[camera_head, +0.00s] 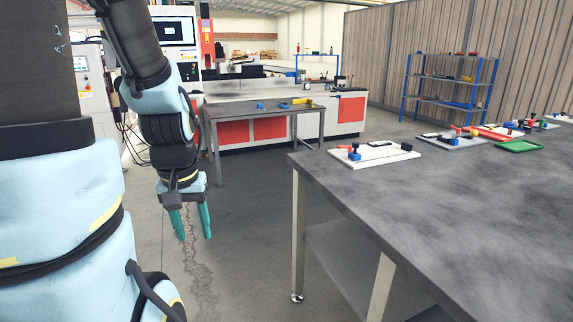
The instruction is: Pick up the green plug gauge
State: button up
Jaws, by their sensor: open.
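My gripper (195,236) hangs pointing down at the left, with its two teal fingers apart and nothing between them. It is over the floor, left of the large grey table (420,212) and apart from it. I cannot make out a green plug gauge for certain. Small parts on the far side of the table are too small to tell apart. The clear green thing there is a flat green tray (519,146).
A smaller bench (262,111) and a blue shelf rack (447,82) stand farther back. The table's front is clear.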

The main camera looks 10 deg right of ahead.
aim_at(540, 128)
jog(key=i, duration=2)
jog(key=i+z, duration=0.15)
jog(key=i, duration=0.55)
jog(key=i+z, duration=0.15)
jog(key=i, duration=0.55)
jog(key=i+j+z, duration=0.15)
jog(key=i, duration=0.5)
jog(key=i+z, duration=0.35)
jog(key=i, duration=0.15)
jog(key=i+z, duration=0.4)
jog(key=i+j+z, duration=0.35)
jog(key=i, duration=0.2)
jog(key=i+l+z, duration=0.35)
jog(key=i, duration=0.2)
jog(key=i+z, duration=0.4)
jog(key=i, duration=0.15)
jog(key=i+j+z, duration=0.1)
jog(key=i+z, duration=0.25)
jog(key=i, duration=2.25)
jog(key=i+z, duration=0.3)
jog(key=i, duration=0.4)
jog(key=i+j+z, duration=0.3)
jog(key=i, duration=0.35)
jog(key=l, duration=0.1)
